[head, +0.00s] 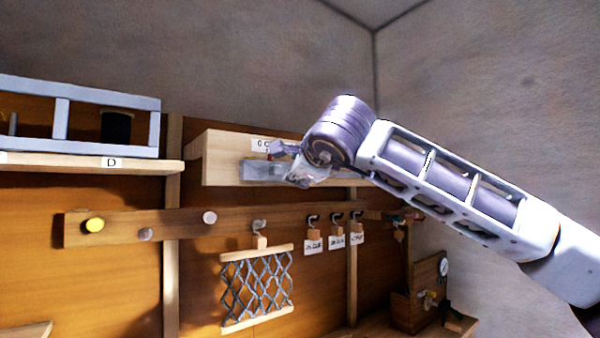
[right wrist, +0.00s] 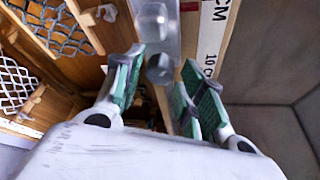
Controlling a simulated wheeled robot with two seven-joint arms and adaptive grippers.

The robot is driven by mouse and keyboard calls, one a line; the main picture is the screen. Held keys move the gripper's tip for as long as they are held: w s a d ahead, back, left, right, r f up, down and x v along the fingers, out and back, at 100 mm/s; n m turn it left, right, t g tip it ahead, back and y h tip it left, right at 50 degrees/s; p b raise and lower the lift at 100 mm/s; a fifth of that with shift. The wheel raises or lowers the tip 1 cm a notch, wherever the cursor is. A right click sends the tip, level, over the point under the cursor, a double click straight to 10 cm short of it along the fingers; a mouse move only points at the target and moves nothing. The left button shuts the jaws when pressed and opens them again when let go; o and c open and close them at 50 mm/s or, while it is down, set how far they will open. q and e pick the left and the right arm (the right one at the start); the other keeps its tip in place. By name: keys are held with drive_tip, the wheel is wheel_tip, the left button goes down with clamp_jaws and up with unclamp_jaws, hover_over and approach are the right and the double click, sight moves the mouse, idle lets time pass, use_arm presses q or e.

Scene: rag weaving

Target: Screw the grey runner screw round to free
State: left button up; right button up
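A grey runner (head: 262,171) sits on the pale wooden beam (head: 225,160) at the upper middle of the head view. My right gripper (head: 290,163) is at the runner's right end, and its fingertips are small and unclear there. In the right wrist view, the grey runner (right wrist: 155,22) shows at top centre. A round grey knob, which looks like the runner screw (right wrist: 159,68), lies between the green-padded fingers of my right gripper (right wrist: 160,80). The fingers stand apart with gaps on both sides of the knob. My left gripper is not in view.
A scale strip (right wrist: 212,40) runs along the beam beside the right finger. Below the beam, a peg rail (head: 180,228) carries knobs and hooks, with a netted frame (head: 258,290) hanging. A shelf (head: 60,163) with a grey frame (head: 62,115) is at left.

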drive_tip(key=m, duration=0.1)
drive_tip(key=m+g+y, duration=0.1)
drive_tip(key=m, duration=0.1)
drive_tip(key=shift+w+d+r+g, duration=0.1)
drive_tip(key=shift+d+r+g, duration=0.05)
drive_tip(key=shift+g, duration=0.15)
drive_tip(key=shift+r, duration=0.1)
drive_tip(key=m, duration=0.1)
drive_tip(key=m+g+y, duration=0.1)
drive_tip(key=m+g, duration=0.1)
drive_tip(key=m, duration=0.1)
drive_tip(key=shift+s+a+b, duration=0.25)
drive_tip(key=shift+b, duration=0.15)
drive_tip(key=shift+w+d+f, duration=0.1)
drive_tip(key=shift+w+f, duration=0.1)
drive_tip(key=shift+c, duration=0.5)
drive_tip(key=c, duration=0.7)
drive_tip(key=shift+f, duration=0.1)
